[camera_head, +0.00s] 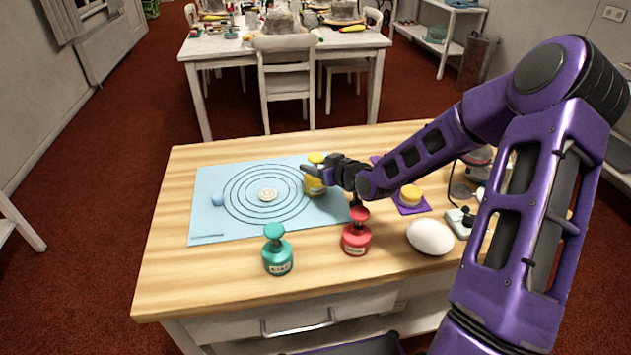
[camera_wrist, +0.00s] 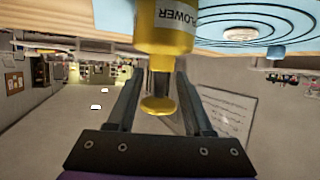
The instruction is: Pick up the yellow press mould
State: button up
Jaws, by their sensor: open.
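The yellow press mould (camera_head: 314,186) stands upright on the right part of the blue mat (camera_head: 232,176). In the wrist view the yellow press mould (camera_wrist: 166,40) appears upside down, with "FLOWER" on its label. My gripper (camera_head: 311,171) is at the mould's upper part, coming from the right. In the wrist view my gripper (camera_wrist: 159,82) is open, with one finger on each side of the mould's narrow neck and round knob. Gaps show between the fingers and the knob. My gripper hides part of the mould in the head view.
A red press mould (camera_head: 356,238) and a green one (camera_head: 277,255) stand nearer the front edge. A white egg-shaped object (camera_head: 430,237) lies to the right. A yellow round piece (camera_head: 410,195) sits on a purple mat. A small disc (camera_head: 268,195) lies on the blue mat's rings. The table's left side is clear.

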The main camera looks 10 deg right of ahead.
grip_shut()
jog(key=shift+r, duration=0.1)
dwell(1.2)
